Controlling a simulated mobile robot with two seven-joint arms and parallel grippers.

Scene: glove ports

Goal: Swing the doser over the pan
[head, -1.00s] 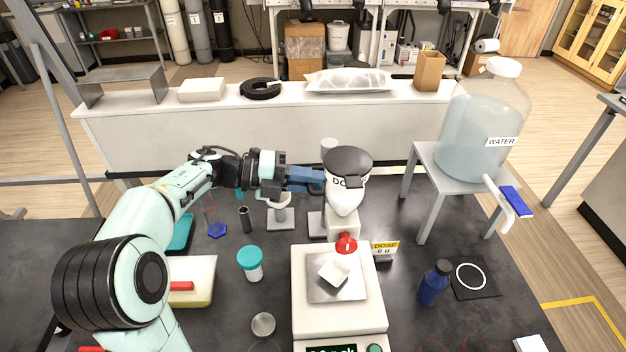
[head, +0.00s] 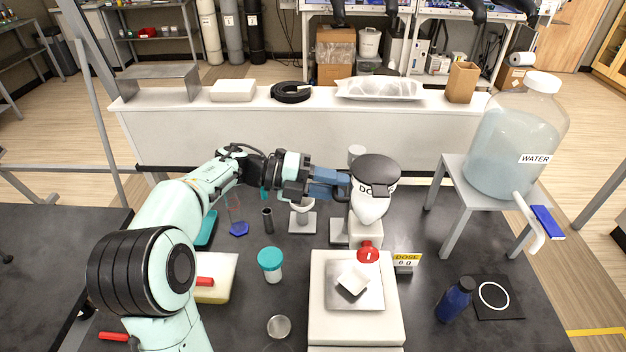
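The doser (head: 370,208) is a white rounded body with a black cap, its lettering partly covered, on a pale stand behind the scale (head: 357,325). A red part (head: 368,252) shows low at its front, by the pan's far edge. The steel pan (head: 372,298) lies on the white scale and carries a small white weighing boat (head: 353,280). My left gripper (head: 343,184) reaches in from the left, its blue fingers at the doser's left side. Contact and finger gap are unclear. My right gripper is not in view.
A "DOSE 6 g" sign (head: 407,259) stands right of the scale. A teal-lidded jar (head: 270,264) and a small metal dish (head: 279,326) are left of it.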

